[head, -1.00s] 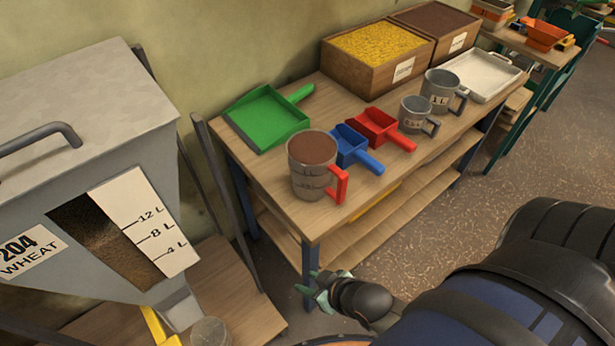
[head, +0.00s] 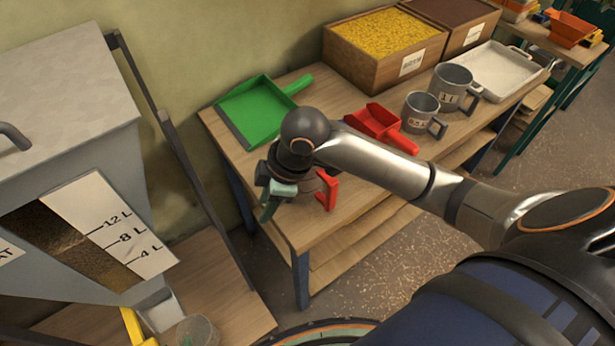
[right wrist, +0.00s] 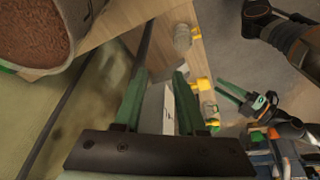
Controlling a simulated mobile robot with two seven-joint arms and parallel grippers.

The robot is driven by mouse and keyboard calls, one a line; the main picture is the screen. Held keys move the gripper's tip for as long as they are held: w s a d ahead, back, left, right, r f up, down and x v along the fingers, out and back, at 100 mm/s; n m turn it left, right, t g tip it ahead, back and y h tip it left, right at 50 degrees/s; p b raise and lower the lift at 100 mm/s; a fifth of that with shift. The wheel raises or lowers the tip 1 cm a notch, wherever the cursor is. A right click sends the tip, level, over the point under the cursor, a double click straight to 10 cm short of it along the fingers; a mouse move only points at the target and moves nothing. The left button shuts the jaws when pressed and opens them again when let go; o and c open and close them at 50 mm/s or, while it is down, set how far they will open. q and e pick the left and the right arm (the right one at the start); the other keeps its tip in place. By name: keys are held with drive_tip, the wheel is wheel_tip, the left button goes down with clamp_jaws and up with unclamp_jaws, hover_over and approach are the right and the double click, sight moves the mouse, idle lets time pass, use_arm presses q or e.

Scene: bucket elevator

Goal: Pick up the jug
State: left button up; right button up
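The jug is grey with a red handle (head: 329,190) and stands near the front left corner of the table. In the head view my right gripper hides most of its body. In the right wrist view the jug (right wrist: 28,35), full of brown material, is at the upper left, outside the fingers. My right gripper (head: 272,200) is at the jug's left side; its green fingers (right wrist: 157,98) are apart with nothing held between them. My left gripper (right wrist: 232,96) shows only in the right wrist view, at the right, its green fingers apart and empty.
A green dustpan-like scoop (head: 262,110) lies behind the gripper. A red scoop (head: 380,124), two grey measuring cups (head: 420,110) (head: 455,88) and a white tray (head: 495,70) stand to the right. A wheat hopper (head: 70,150) is at the left.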

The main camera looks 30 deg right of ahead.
drive_tip(key=w+d+r+n+g+h, duration=0.2)
drive_tip(key=d+r+h, duration=0.2)
drive_tip(key=d+r, duration=0.85)
hover_over(313, 168)
drive_tip(key=f, duration=0.5)
drive_tip(key=shift+d+f+b, duration=0.3)
drive_tip(key=shift+f+b, duration=0.05)
drive_tip(key=f, duration=0.6)
drive_tip(key=shift+w+a+f, duration=0.1)
drive_tip(key=shift+a+f, duration=0.1)
drive_tip(key=shift+a, duration=0.1)
clamp_jaws()
drive_tip(key=shift+r, duration=0.1)
